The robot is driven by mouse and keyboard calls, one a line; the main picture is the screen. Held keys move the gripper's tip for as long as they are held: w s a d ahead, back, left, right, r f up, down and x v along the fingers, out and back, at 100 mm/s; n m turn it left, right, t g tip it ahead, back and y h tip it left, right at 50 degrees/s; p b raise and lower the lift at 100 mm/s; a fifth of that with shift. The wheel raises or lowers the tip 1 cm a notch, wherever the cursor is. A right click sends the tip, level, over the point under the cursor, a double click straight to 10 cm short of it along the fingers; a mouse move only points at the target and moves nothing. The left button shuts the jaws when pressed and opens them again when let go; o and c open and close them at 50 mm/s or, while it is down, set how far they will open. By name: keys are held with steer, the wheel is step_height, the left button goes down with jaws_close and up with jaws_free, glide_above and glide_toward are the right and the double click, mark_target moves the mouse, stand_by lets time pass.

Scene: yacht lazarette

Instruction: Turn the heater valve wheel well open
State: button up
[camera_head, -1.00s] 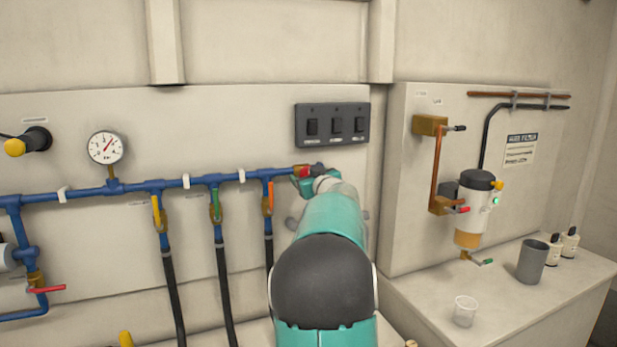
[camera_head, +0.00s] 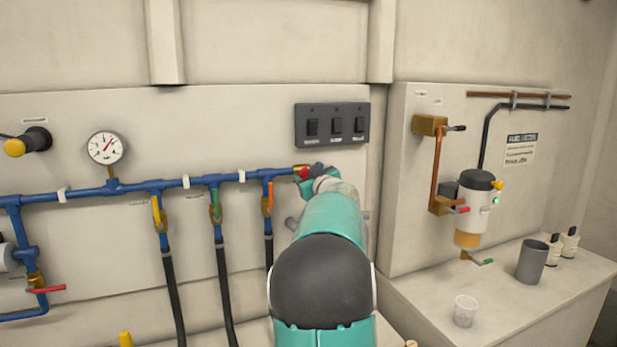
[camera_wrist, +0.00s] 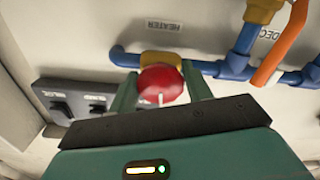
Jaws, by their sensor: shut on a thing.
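The heater valve wheel is a red round knob (camera_wrist: 161,85) with a pale mark on its face. It sits on a brass valve body (camera_wrist: 161,58) at the end of the blue pipe, below a label that seems to read "HEATER". My gripper (camera_wrist: 158,92) is shut on the red wheel, one teal finger on each side of it. In the head view the red wheel (camera_head: 303,171) shows only in part at the right end of the blue pipe. My gripper (camera_head: 309,178) and arm hide the rest of it.
A black switch panel (camera_head: 332,125) is just above the wheel. An orange-handled valve (camera_head: 268,198) is close on the left, with green and yellow ones beyond. A pressure gauge (camera_head: 106,148) tops the pipe. A filter unit (camera_head: 473,208) and cups stand right.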

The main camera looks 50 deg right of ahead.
steer(key=n, duration=1)
steer(key=shift+d+r, duration=0.1)
steer(key=shift+s+n, duration=0.1)
steer(key=shift+n, duration=0.2)
steer(key=o, duration=1)
steer(key=shift+c, duration=0.2)
steer(key=v, duration=1.3)
steer(key=shift+s+a, duration=0.2)
steer(key=shift+s, duration=0.1)
